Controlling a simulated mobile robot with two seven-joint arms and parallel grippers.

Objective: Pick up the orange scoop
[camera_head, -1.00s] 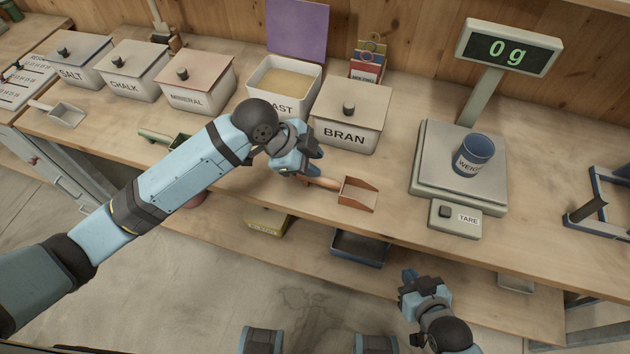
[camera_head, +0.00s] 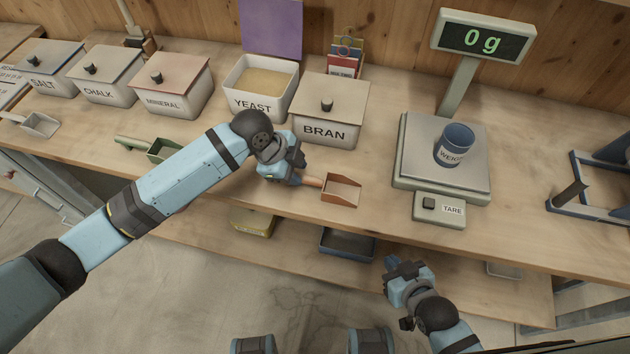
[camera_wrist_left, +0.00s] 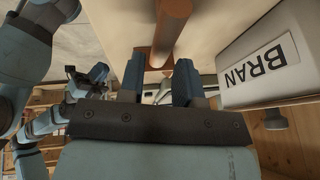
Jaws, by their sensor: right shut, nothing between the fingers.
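The orange scoop (camera_head: 341,190) lies on the wooden bench in front of the BRAN bin, its open pan to the right and its handle to the left. My left gripper (camera_head: 297,178) is at the handle's left end and partly hides it. In the left wrist view the two fingers (camera_wrist_left: 158,76) are apart, and the scoop's handle (camera_wrist_left: 173,22) shows just beyond and between their tips. I cannot tell whether they touch it. My right gripper (camera_head: 391,262) is shut and empty, low in front of the bench, away from the scoop.
The BRAN bin (camera_head: 328,110) and YEAST bin (camera_head: 256,92) stand behind the scoop. A green scoop (camera_head: 161,149) lies to the left. The scale (camera_head: 443,160) with a blue cup (camera_head: 454,145) stands to the right. A dark tray (camera_head: 347,245) sits on the lower shelf.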

